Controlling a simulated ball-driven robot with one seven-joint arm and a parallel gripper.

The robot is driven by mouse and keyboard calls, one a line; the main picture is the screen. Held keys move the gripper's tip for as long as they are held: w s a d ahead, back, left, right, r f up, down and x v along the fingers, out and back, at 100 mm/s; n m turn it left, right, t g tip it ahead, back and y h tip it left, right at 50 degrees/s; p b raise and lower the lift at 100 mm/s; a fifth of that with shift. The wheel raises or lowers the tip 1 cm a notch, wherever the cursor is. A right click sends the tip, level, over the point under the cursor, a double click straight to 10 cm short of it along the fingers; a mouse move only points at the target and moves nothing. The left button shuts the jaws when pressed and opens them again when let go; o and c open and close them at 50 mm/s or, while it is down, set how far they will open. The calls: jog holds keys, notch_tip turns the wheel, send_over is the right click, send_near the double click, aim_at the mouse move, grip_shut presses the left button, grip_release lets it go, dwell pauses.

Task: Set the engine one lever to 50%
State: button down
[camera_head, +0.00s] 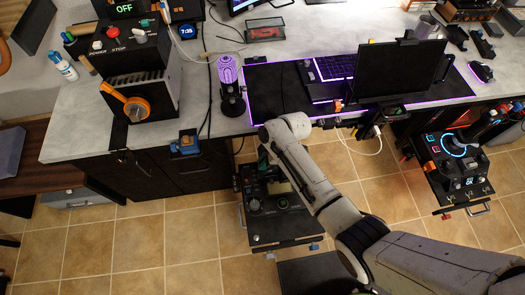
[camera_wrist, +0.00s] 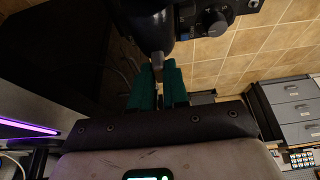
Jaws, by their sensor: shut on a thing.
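My gripper (camera_wrist: 158,88) shows in the wrist view as two green fingers closed around the tip of a small grey-brown lever (camera_wrist: 158,62). The lever comes out of a dark rounded housing at the top of that view. No label on it is readable, so I cannot tell its engine number or its percentage. In the head view my gripper (camera_head: 263,158) is small and dark green, at the back of a black control unit (camera_head: 256,226) mounted below the desk edge. My arm hides part of this unit and the lever.
Another control unit (camera_head: 462,170) stands at the right. Tiled floor (camera_head: 190,235) lies open at the lower left.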

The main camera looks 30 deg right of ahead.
jog(key=shift+s, duration=0.25)
jog(key=c, duration=1.1)
grip_release()
jog(key=v, duration=1)
jog(key=shift+r, duration=0.35)
